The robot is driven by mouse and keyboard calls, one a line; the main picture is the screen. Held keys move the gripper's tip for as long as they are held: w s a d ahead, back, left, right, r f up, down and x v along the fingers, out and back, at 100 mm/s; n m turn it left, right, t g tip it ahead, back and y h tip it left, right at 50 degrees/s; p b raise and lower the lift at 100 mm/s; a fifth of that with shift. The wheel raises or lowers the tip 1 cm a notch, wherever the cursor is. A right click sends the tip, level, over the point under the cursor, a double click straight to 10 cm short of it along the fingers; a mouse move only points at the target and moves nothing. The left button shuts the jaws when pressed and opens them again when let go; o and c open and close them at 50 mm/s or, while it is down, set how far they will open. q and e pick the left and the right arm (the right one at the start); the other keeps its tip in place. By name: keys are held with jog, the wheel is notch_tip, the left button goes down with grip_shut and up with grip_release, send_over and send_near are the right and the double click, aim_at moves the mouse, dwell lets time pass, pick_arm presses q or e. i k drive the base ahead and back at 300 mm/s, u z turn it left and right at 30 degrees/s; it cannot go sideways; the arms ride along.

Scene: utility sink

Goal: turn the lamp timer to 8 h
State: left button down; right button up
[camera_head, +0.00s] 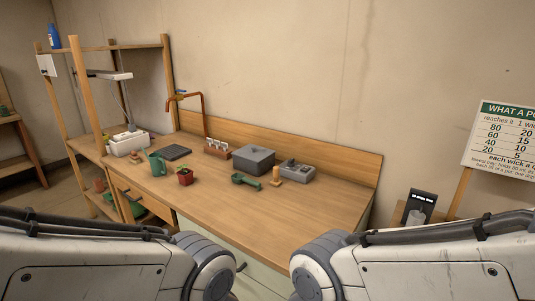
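A lamp with a flat white head (110,75) stands at the left end of the bench, above a white box-like planter or base (128,143). A small grey device (297,171) with a raised part on top sits at the right of the bench; it may be the lamp timer, but its markings are too small to read. I cannot tell any dial setting. My two arms come in at the bottom left and bottom right, and only their pale links show. Neither gripper is in view.
The wooden bench (270,215) has clear room in front. On it are a green watering can (156,164), a potted plant (185,177), a green scoop (245,181), a grey lidded box (254,160) and a copper tap (201,105). A poster (503,140) stands right.

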aim_at(291, 163)
jog(key=u, duration=1.6)
jog(key=i, duration=2.05)
jog(key=z, duration=2.25)
jog(key=i, duration=0.5)
jog(key=z, duration=0.05)
